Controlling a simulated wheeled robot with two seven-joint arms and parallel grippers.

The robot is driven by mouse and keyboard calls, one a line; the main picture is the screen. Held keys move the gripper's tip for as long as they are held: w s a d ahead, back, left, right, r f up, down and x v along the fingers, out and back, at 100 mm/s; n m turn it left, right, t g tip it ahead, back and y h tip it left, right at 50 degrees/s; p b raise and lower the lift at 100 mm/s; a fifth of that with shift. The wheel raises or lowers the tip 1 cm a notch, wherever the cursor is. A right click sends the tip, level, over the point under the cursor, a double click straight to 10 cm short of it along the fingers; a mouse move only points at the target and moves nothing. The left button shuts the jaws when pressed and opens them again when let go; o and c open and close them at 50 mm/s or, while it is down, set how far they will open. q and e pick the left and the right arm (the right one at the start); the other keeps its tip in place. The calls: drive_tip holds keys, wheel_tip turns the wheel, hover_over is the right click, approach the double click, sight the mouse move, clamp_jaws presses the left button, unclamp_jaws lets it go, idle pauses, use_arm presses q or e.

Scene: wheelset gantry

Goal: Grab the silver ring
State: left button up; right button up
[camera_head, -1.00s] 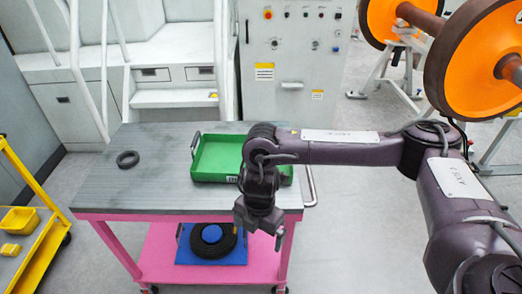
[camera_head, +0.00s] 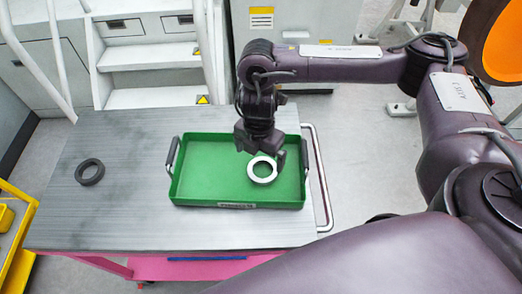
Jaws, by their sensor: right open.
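The silver ring (camera_head: 262,169) lies in the right part of a green tray (camera_head: 190,191) on the grey table top. My right gripper (camera_head: 262,153) points down over the tray, just behind the ring in the picture. It is open, and its fingers partly overlap the ring's far edge in view. I cannot tell whether they touch it. My left gripper is not in view.
A dark ring (camera_head: 90,171) lies on the table (camera_head: 120,215) left of the tray. The tray has a dark handle at each side. A metal rail (camera_head: 321,185) runs along the table's right edge. White steps and cabinets stand behind.

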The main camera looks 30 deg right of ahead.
sight(261, 174)
drive_tip(key=shift+f, duration=0.85)
drive_tip(key=shift+s+f+b, duration=0.1)
drive_tip(key=shift+f+b, duration=0.25)
drive_tip(key=shift+f, duration=0.05)
drive_tip(key=shift+d+f, duration=0.1)
drive_tip(key=shift+f, duration=0.15)
drive_tip(key=f, duration=0.1)
drive_tip(key=f+b, duration=0.1)
drive_tip(key=f, duration=0.2)
drive_tip(key=shift+d+f, duration=0.3)
drive_tip(key=shift+f, duration=0.05)
drive_tip(key=shift+c, duration=1.1)
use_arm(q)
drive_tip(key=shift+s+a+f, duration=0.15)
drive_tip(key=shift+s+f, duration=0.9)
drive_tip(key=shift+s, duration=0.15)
use_arm(e)
drive_tip(key=c, duration=0.8)
drive_tip(key=shift+r, duration=0.15)
drive_tip(key=shift+c, duration=0.2)
